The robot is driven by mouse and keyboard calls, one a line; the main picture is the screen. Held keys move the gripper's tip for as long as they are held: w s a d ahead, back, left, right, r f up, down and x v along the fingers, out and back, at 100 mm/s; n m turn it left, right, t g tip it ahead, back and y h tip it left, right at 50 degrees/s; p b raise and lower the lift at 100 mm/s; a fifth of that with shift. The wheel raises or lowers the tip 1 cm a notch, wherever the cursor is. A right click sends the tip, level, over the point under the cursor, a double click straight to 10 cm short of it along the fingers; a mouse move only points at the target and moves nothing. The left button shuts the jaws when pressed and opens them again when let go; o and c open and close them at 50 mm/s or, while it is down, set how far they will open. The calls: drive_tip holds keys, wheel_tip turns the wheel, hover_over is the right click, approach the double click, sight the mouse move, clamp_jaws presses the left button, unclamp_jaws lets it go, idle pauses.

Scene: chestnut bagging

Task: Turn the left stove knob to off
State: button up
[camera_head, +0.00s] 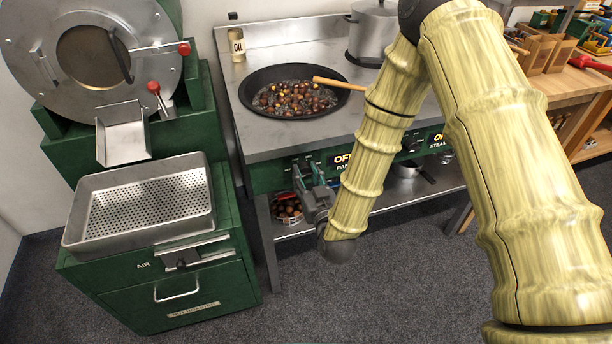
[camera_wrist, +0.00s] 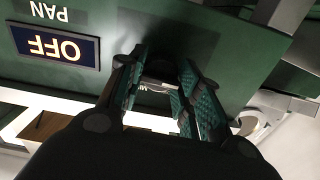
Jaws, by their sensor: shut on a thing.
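My gripper (camera_head: 308,187) is at the front panel of the stove (camera_head: 268,178), at its left end, below the pan. In the wrist view my gripper (camera_wrist: 165,88) has its two ridged fingers closed around the left stove knob (camera_wrist: 160,70), which is mostly hidden between them. In the wrist view the display beside it (camera_wrist: 56,46) reads OFF, upside down, with the word PAN on the panel. In the head view the same display (camera_head: 341,160) is partly covered by my arm.
A dark pan (camera_head: 262,110) of chestnuts with a wooden handle (camera_head: 339,83) sits above. A pot (camera_head: 372,30) and an oil bottle (camera_head: 237,45) stand behind. A green roaster with a perforated tray (camera_head: 72,232) is at left. Bare carpet (camera_head: 330,305) lies in front.

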drive_tip(key=shift+n, duration=0.5)
drive_tip(key=o, duration=1.1)
drive_tip(key=v, duration=1.2)
